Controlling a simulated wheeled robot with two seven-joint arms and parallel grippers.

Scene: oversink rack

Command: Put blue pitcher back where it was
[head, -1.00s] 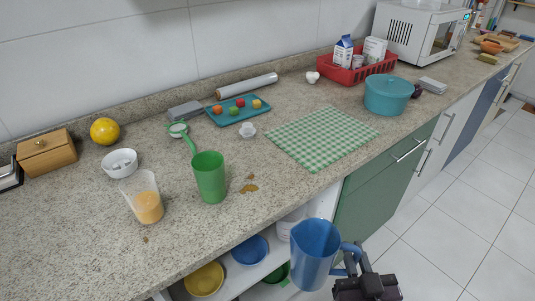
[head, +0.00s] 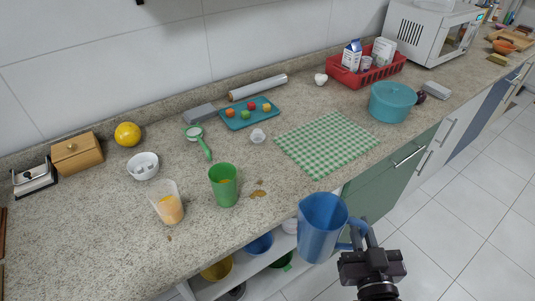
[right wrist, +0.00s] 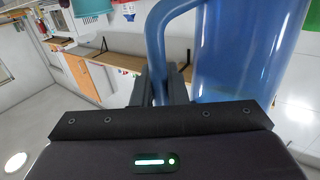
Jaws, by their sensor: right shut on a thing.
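The blue pitcher (head: 321,232) is upright in front of the counter's front edge, in the air before the open lower shelf. My right gripper (head: 362,236) is shut on its handle, which is on the right side of the pitcher in the head view. In the right wrist view the pitcher (right wrist: 245,50) fills the right side, with its handle between the gripper fingers (right wrist: 160,88). The pitcher's inside is too unclear to tell any contents. My left gripper is out of view.
A green cup (head: 224,187) and a glass with orange contents (head: 169,204) stand near the counter's front edge, beside brown spills (head: 258,193). Bowls stand on the open shelf (head: 265,278) below. The green checked cloth (head: 326,143) is bare. A teal pot (head: 392,102) stands to its right.

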